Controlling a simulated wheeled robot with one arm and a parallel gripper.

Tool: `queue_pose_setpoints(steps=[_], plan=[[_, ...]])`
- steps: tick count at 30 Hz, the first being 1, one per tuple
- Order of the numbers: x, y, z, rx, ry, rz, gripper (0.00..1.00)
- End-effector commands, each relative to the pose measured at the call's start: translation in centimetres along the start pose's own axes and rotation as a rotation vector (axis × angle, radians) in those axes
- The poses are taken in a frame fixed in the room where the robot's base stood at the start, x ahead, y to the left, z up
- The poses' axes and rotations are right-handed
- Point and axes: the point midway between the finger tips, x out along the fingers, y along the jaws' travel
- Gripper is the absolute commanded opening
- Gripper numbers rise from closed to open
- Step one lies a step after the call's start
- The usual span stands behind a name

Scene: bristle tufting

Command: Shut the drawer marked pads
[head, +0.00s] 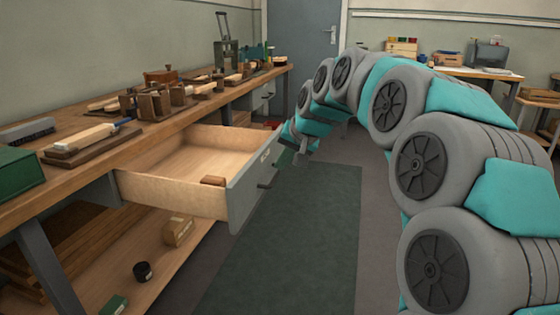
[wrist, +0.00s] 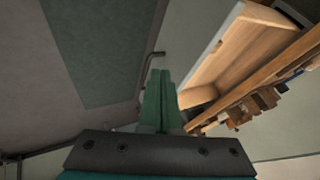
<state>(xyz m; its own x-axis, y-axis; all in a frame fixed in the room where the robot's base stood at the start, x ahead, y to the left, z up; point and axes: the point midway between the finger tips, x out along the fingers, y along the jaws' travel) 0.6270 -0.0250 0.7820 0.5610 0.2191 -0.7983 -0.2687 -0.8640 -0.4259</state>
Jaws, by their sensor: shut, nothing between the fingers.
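The drawer (head: 240,192) stands pulled well out from under the left workbench in the head view. It has a grey front with a dark bar handle, pale wooden insides and a small brown block (head: 213,181) in its front corner. A white label is on the front, too small to read surely. My gripper (head: 301,152) is just outside the drawer front, near its far end, with no clear contact. In the wrist view the green fingers (wrist: 158,98) are together and empty, close by the handle (wrist: 154,56). The open drawer (wrist: 222,62) shows to their right.
The wooden workbench (head: 75,178) carries brushes, wooden blocks and tools. A lower shelf (head: 165,262) holds a dark jar and small boxes. A green mat (head: 310,240) lies on clear floor before the drawer. Another bench (head: 470,73) stands at the back right.

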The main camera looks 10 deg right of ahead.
Motion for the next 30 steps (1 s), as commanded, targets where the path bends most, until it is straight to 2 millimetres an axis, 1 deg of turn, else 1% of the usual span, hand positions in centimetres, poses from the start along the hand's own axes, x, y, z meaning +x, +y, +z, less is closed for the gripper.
queue_pose_setpoints(steps=[1, 8, 12, 15, 19, 22, 30], plan=[[0.9, 0.0, 0.0, 0.000, -0.002, 0.001, 0.00], [5.2, -0.1, 0.1, -0.001, -0.003, 0.001, 0.00], [8.0, 0.0, 0.2, 0.000, -0.006, 0.002, 0.00], [8.7, -1.8, 0.0, -0.004, -0.001, 0.001, 0.00], [9.3, -3.1, 0.0, -0.003, 0.001, 0.000, 0.00], [9.5, -3.5, 0.0, -0.001, 0.001, 0.000, 0.00], [9.6, -3.6, 0.0, -0.001, 0.000, 0.000, 0.00]])
